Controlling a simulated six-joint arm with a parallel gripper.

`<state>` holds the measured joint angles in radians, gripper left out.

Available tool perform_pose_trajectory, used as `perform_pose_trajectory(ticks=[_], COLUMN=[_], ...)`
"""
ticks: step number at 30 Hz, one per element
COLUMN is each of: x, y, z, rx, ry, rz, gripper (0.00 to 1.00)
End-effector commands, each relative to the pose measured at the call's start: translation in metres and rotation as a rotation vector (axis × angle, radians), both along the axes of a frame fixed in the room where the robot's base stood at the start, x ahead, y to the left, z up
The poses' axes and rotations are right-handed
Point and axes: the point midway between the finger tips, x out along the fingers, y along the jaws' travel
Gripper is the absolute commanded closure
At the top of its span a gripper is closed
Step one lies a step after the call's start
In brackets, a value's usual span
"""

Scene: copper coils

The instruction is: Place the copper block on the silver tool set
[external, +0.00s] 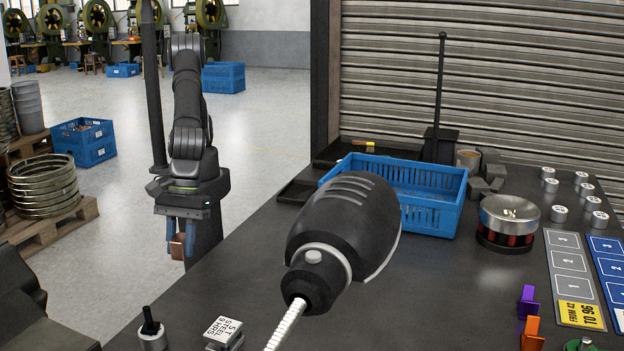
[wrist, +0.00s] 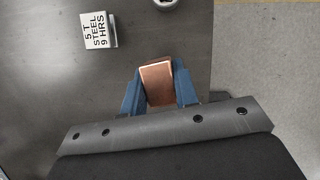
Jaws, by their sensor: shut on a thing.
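My gripper (external: 180,245) hangs fingers down at the left side of the table. Its blue fingers are shut on the copper block (wrist: 157,82), which shows between them in the wrist view. The block also shows in the external view (external: 176,246), held up clear of any surface. A silver block printed "5 T STEEL 9 HRS", apparently the silver tool set (external: 224,331), lies at the table's front left. In the wrist view the silver set (wrist: 99,30) is at the upper left, apart from the copper block. Its top carries nothing.
A small round item with a black stem (external: 150,330) stands left of the silver set. A large black tool (external: 342,235) fills the middle foreground. A blue crate (external: 430,195) and a silver-topped round container (external: 508,222) stand farther back. The table edge (wrist: 213,50) lies right in the wrist view.

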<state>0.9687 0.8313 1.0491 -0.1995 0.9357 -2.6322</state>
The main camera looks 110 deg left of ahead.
Motion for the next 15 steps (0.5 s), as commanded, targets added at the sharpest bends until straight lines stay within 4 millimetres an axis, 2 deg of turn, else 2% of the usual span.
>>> perform_pose_trajectory(ticks=[1, 6, 10, 15], x=[0.003, 0.013, 0.017, 0.02], y=[-0.016, -0.053, -0.072, -0.083], z=[0.002, 0.009, 0.012, 0.014], rx=[-0.004, -0.009, -0.014, -0.018], ry=[-0.004, -0.012, -0.017, -0.02], rz=[0.022, 0.111, 0.166, 0.204], gripper=[1.0, 1.0, 1.0, 1.0])
